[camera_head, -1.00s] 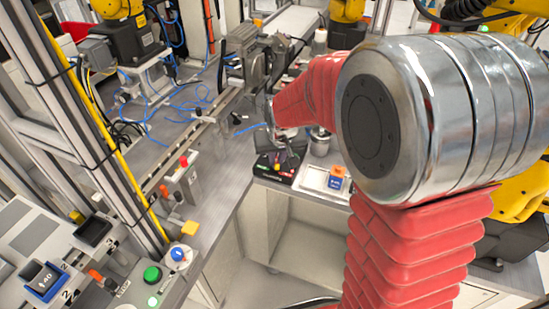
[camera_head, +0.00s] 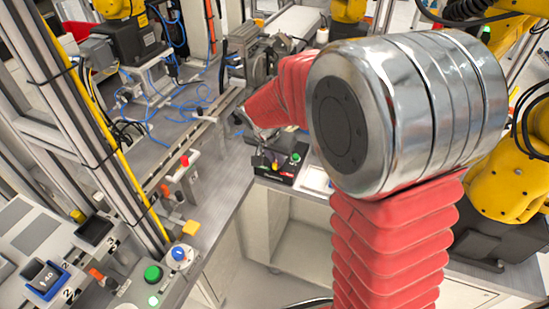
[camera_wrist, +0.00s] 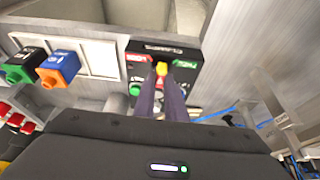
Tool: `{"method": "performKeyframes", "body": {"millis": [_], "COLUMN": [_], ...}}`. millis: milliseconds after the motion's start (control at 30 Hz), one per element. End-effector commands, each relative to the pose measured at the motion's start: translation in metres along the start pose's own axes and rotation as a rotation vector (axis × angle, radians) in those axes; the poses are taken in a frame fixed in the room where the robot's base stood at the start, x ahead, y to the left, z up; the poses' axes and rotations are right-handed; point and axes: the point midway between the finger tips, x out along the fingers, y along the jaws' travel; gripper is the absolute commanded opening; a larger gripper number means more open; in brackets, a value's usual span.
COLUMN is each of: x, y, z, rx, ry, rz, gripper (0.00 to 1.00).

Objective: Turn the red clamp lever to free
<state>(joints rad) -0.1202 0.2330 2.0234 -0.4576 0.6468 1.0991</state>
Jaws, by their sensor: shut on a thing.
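The black clamp panel (camera_wrist: 162,47) is in the upper middle of the wrist view, with a red label on its left and a green label on its right. In the head view the panel (camera_head: 283,172) sits on the grey bench beyond my red arm.
A green button (camera_wrist: 135,89) is close to my left finger. A clear upright plate (camera_wrist: 268,97) stands at the right.

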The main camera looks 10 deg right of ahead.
Motion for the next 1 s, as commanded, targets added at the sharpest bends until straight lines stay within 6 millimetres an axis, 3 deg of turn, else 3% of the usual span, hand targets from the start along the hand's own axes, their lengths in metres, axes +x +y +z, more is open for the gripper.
{"method": "performKeyframes", "body": {"millis": [700,1000], "x": [0.0003,0.0003], "y": [-0.0094,-0.0102], "z": [-0.0007,-0.0016], "rx": [0.558,0.695], "ry": [-0.002,-0.002], "rz": [0.221,0.277], "gripper": [0.00,0.00]}}
